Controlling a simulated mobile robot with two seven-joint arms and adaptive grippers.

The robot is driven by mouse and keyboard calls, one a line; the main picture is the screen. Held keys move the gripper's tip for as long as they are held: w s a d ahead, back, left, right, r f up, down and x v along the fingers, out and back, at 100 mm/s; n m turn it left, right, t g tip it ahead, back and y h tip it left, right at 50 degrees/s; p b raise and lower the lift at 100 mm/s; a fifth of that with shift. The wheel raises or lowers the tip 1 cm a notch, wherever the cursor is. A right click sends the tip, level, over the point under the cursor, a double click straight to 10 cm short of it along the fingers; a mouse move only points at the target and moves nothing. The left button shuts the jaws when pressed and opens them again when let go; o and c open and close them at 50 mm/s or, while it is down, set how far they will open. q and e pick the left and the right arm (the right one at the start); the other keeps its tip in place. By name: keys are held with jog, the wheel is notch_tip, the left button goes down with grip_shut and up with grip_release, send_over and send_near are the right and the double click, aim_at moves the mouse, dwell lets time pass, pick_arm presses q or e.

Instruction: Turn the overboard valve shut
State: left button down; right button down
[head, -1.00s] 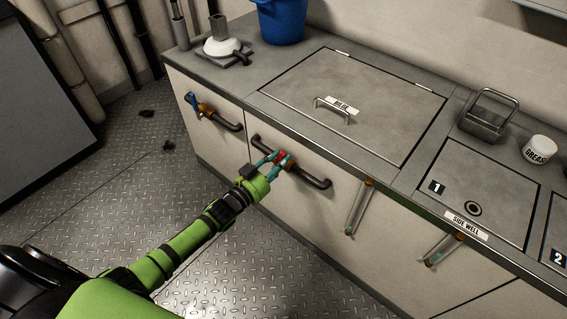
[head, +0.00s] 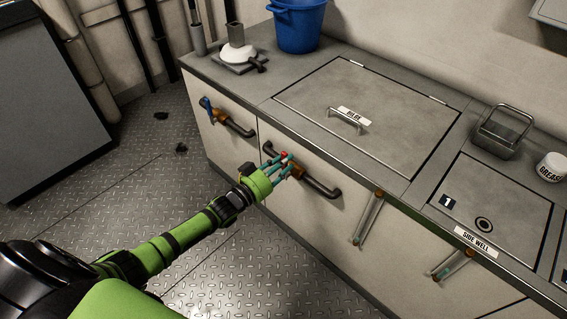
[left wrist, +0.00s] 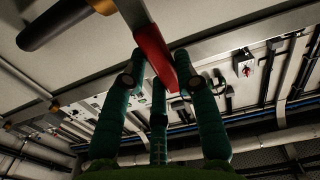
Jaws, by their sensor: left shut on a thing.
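A valve with an orange-brown body (head: 297,171) sits on a dark pipe (head: 322,188) on the front of the counter. Its red handle (head: 284,155) is at my left gripper (head: 279,165), whose teal fingers are shut on it. In the left wrist view, the red handle (left wrist: 152,52) on a pale metal lever lies between the fingers (left wrist: 155,85). The fingers partly hide the valve in the head view. Which valve is the overboard one I cannot read from a label. My right gripper is not in view.
A second valve with a blue handle (head: 206,104) is on the panel to the left. Two levers with orange ends, one here (head: 368,217), are at the right. The counter above holds a blue bucket (head: 299,26) and a hatch (head: 390,95).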

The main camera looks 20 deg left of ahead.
pick_arm(q)
jog(key=shift+w+a+r, duration=0.15)
jog(key=shift+a, duration=0.25)
jog(key=c, duration=0.9)
grip_release()
jog(key=shift+w, duration=0.1)
jog(key=shift+c, duration=0.2)
jog(key=v, duration=1.2)
jog(key=shift+s+d, duration=0.2)
jog(key=shift+d, duration=0.05)
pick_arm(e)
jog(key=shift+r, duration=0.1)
